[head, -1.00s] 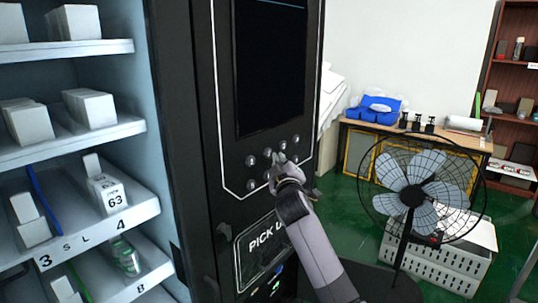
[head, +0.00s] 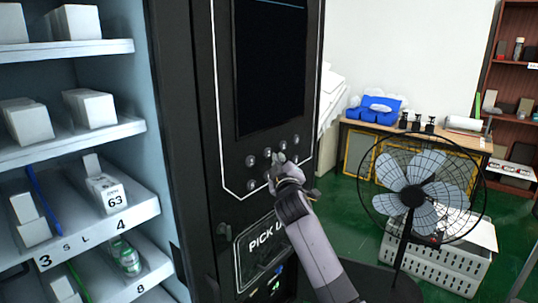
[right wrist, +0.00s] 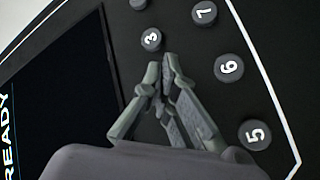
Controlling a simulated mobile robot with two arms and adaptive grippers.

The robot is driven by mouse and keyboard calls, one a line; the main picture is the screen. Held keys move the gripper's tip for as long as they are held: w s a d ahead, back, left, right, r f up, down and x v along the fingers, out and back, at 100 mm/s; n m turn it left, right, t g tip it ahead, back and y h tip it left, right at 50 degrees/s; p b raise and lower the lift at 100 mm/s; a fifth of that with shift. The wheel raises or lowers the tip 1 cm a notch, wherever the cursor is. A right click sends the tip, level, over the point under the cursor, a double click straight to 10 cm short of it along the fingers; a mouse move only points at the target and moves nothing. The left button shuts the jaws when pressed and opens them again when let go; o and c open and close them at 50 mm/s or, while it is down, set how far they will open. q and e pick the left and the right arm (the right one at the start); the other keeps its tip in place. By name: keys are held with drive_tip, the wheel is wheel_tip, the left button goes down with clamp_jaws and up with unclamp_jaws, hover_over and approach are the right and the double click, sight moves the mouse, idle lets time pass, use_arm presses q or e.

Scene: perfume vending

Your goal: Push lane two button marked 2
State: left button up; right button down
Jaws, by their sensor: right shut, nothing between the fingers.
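The vending machine's dark button panel (head: 238,172) shows in the head view, with small grey round buttons too small to read. My right gripper (head: 278,158) is shut and empty, with its fingertips over the button area below the dark screen. In the right wrist view, the gripper (right wrist: 164,75) points at the panel, its tips just beside button 3 (right wrist: 151,39). The button marked 2 is not visible; my fingers cover part of the panel. I cannot tell whether the tips touch it. My left gripper is not in view.
Buttons 7 (right wrist: 204,12), 6 (right wrist: 229,68) and 5 (right wrist: 254,134) form a row to the right in the wrist view. The screen (right wrist: 55,95) reads READY sideways. Shelves with white boxes (head: 90,107) stand left; a fan (head: 415,194) stands right.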

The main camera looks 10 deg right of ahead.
drive_tip(key=shift+w+a, duration=0.25)
drive_tip(key=shift+w, duration=0.05)
drive_tip(key=shift+w+a+b, duration=0.25)
drive_tip(key=shift+w+b, duration=0.05)
drive_tip(key=shift+b, duration=0.15)
idle(0.6)
drive_tip(key=shift+d, duration=0.1)
drive_tip(key=shift+s+d+p, duration=0.45)
drive_tip(key=shift+s+p, duration=0.25)
drive_tip(key=s+d+p, duration=0.1)
drive_tip(key=s+p, duration=0.1)
drive_tip(key=s+d+p, duration=0.1)
drive_tip(key=s+d, duration=0.1)
drive_tip(key=shift+p, duration=0.35)
